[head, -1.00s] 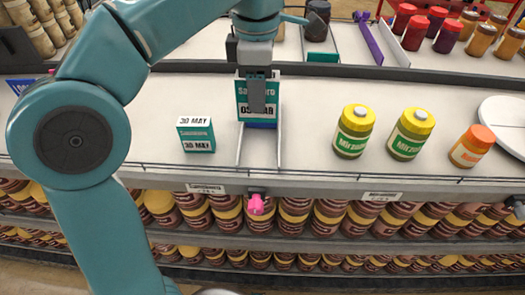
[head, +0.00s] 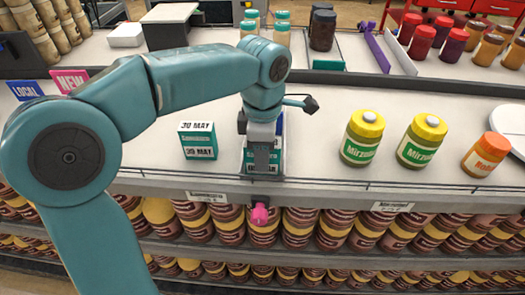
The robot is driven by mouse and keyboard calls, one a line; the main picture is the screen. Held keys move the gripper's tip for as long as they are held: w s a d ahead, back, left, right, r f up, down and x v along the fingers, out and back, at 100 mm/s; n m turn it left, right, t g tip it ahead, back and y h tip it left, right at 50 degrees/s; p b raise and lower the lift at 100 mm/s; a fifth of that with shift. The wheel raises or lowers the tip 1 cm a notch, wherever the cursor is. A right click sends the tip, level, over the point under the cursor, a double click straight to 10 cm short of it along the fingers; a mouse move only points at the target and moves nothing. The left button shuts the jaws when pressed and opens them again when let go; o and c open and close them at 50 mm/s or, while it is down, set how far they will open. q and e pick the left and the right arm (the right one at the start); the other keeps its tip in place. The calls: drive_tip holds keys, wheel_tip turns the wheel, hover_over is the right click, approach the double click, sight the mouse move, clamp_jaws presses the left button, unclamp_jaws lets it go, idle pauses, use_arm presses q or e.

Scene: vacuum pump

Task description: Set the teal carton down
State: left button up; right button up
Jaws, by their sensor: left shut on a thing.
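My left gripper (head: 262,155) points down near the front of the shelf and is shut on a teal carton (head: 276,158). The gripper covers much of that carton, and I cannot tell whether its base touches the shelf. A dark blue item shows just behind it, mostly hidden. Another teal carton (head: 198,140) with a white band reading "30 MAY" stands on the shelf to the left, apart from the gripper. My right gripper is not in view.
Two yellow-lidded jars (head: 362,138) and an orange-lidded jar (head: 486,154) stand to the right, near a white plate (head: 512,128). A low wire rail runs along the shelf's front edge. A pink knob (head: 260,214) sticks out below. Brown jars fill the lower shelves.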

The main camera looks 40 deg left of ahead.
use_arm(q)
drive_tip(key=shift+f, duration=0.2)
drive_tip(key=o, duration=1.1)
drive_tip(key=shift+c, duration=0.2)
drive_tip(key=shift+r, duration=0.5)
wheel_tip(320, 180, up, 12)
drive_tip(key=p, duration=0.2)
drive_tip(key=shift+f+p, duration=0.25)
drive_tip(key=shift+p, duration=0.05)
